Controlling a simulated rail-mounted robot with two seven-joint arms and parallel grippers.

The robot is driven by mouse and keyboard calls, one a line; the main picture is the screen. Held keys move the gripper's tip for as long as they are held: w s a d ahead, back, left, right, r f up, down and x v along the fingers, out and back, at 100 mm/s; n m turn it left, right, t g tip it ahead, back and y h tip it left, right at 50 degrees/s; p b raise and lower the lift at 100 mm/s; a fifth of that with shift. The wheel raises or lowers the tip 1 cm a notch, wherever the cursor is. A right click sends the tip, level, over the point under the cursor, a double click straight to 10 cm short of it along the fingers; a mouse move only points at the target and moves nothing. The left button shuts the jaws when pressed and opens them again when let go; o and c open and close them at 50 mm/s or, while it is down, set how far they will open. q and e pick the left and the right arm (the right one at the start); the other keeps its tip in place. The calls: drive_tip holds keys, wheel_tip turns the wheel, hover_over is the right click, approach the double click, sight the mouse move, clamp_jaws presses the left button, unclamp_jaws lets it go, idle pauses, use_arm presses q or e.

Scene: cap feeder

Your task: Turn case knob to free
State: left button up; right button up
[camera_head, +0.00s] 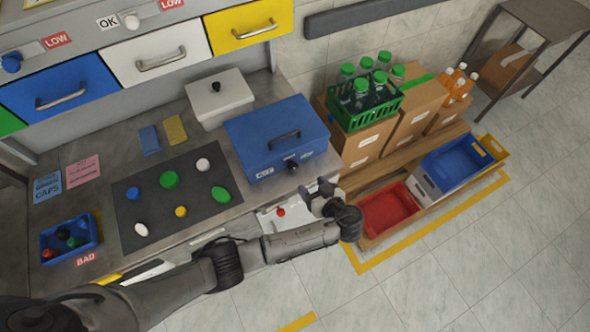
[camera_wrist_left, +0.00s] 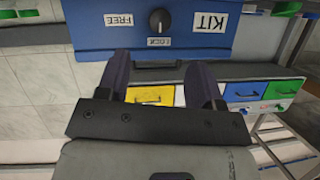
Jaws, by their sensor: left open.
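The blue case (camera_head: 270,128) stands at the right end of the bench with its lid shut and a dark handle on top. Its black round knob (camera_head: 292,165) is on the front face. In the left wrist view the knob (camera_wrist_left: 160,21) sits between an upside-down FREE label (camera_wrist_left: 119,20) and a KIT label (camera_wrist_left: 210,22), with a LOCK label (camera_wrist_left: 158,42) below. A pale upright mark shows on the knob; which end points is too small to tell. My left gripper (camera_head: 325,188) is open and empty, in front of the case and apart from the knob.
A dark mat (camera_head: 150,205) with several caps lies left of the case, beside a white box (camera_head: 218,98). A red bin (camera_head: 392,208) and a green bottle crate (camera_head: 365,112) are to the right. Drawers (camera_head: 250,24) line the back.

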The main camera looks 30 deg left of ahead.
sight(295, 169)
use_arm(q)
drive_tip(key=x, duration=0.8)
drive_tip(key=shift+w+a+f, duration=0.15)
drive_tip(key=shift+w+a, duration=0.05)
drive_tip(key=shift+a, duration=0.1)
drive_tip(key=shift+x, duration=0.85)
drive_tip(key=c, duration=0.9)
drive_tip(key=shift+d+m+g+y+b, duration=0.15)
drive_tip(key=shift+m+g+y+b, duration=0.4)
drive_tip(key=shift+m, duration=0.55)
drive_tip(key=shift+m+g+y, duration=0.25)
drive_tip(key=shift+m+y, duration=0.3)
drive_tip(key=shift+m, duration=0.25)
